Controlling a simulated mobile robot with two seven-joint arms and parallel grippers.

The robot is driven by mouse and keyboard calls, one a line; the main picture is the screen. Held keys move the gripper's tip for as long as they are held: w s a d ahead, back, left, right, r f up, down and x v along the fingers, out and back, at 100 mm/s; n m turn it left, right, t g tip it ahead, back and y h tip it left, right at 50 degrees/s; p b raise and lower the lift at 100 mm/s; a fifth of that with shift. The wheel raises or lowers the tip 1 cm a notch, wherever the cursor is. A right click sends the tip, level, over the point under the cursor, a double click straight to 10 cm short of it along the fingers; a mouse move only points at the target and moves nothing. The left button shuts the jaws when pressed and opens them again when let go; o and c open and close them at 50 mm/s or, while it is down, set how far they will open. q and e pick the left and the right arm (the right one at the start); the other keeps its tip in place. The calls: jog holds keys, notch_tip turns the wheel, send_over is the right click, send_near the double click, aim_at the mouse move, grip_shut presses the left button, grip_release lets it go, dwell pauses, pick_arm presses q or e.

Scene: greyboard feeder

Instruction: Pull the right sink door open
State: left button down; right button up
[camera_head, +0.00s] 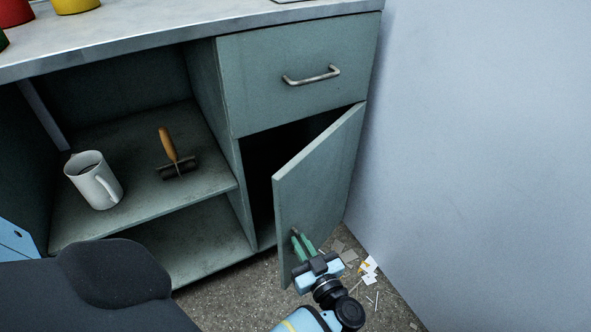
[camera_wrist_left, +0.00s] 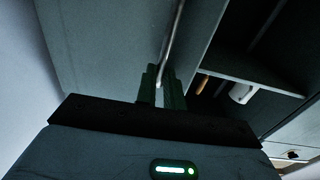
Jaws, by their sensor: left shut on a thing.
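The right sink door (camera_head: 318,175) is grey-green and stands partly open, swung out from its left side below the drawer. A dark gap shows behind it. My left gripper (camera_head: 302,243) is at the lower left part of the door's outer face and is shut on the door's handle. In the left wrist view, the door (camera_wrist_left: 100,50) fills the upper left, and the thin metal handle (camera_wrist_left: 174,42) runs down between the fingers of my left gripper (camera_wrist_left: 163,88). In the head view the fingers hide most of the handle. My right gripper is not in view.
A drawer (camera_head: 300,85) with a metal handle is shut above the door. The open shelf (camera_head: 215,182) at left holds a white mug (camera_head: 93,180) and a wooden-handled tool (camera_head: 172,155). A pale wall (camera_head: 470,150) stands close at right. Paper scraps (camera_head: 369,270) lie on the floor.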

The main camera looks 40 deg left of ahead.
pick_arm(q)
jog(key=shift+w+d+r, duration=0.1)
jog(key=shift+w+r, duration=0.15)
jog(key=shift+w, duration=0.25)
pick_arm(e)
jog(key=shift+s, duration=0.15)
pick_arm(q)
jog(key=c, duration=1.8)
grip_release()
jog(key=shift+c, duration=0.2)
jog(key=o, duration=0.3)
jog(key=shift+f, duration=0.15)
jog(key=shift+o, duration=0.2)
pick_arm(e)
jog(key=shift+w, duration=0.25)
pick_arm(q)
jog(key=shift+s+f, duration=0.1)
jog(key=shift+s, duration=0.05)
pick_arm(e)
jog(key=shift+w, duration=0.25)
